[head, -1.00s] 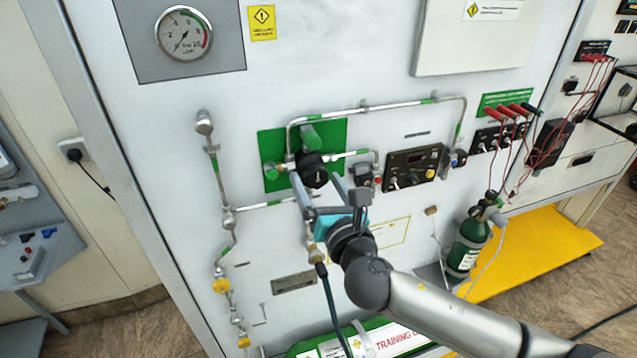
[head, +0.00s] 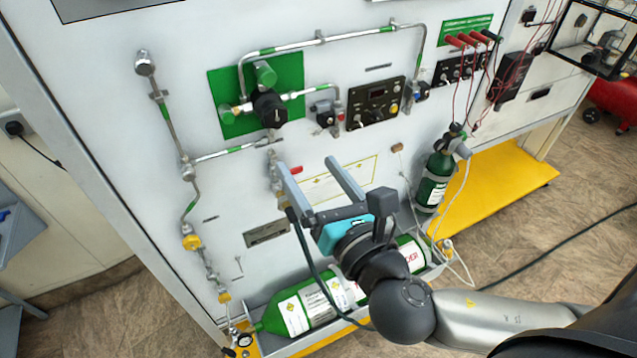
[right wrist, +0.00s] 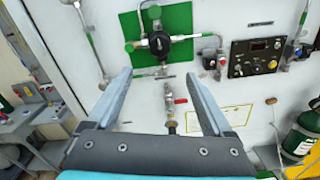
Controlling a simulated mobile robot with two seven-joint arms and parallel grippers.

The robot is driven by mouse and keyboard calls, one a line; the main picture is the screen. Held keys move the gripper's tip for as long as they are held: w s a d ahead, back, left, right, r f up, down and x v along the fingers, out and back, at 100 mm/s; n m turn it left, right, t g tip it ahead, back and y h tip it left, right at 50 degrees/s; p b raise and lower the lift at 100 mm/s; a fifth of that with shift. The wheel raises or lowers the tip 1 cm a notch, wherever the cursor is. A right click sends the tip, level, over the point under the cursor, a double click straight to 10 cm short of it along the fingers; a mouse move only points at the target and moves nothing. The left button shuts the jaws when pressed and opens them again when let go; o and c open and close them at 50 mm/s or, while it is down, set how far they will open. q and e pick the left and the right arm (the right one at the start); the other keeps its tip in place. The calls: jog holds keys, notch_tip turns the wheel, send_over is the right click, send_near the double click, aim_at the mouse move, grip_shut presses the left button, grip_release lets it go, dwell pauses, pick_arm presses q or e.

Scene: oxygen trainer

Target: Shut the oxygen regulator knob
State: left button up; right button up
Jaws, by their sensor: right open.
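The black regulator knob (head: 270,107) sits on a green panel (head: 295,75) on the white trainer wall, among silver pipes and green fittings. The knob also shows in the right wrist view (right wrist: 159,43), above and beyond the fingertips. My right gripper (head: 306,164) is open and empty, with its two grey fingers wide apart. It is below and to the right of the knob in the head view, clear of it. In the right wrist view the open fingers (right wrist: 156,76) point toward the wall. I cannot read the knob's turn position. My left gripper is not in view.
A red-handled valve (head: 291,170) with a hose is near my right fingers. A black control box (head: 376,103) is right of the knob. A green cylinder (head: 300,310) lies low, and a small green bottle (head: 436,180) stands by a yellow platform (head: 500,190).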

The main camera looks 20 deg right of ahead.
jog(key=shift+s, duration=0.9)
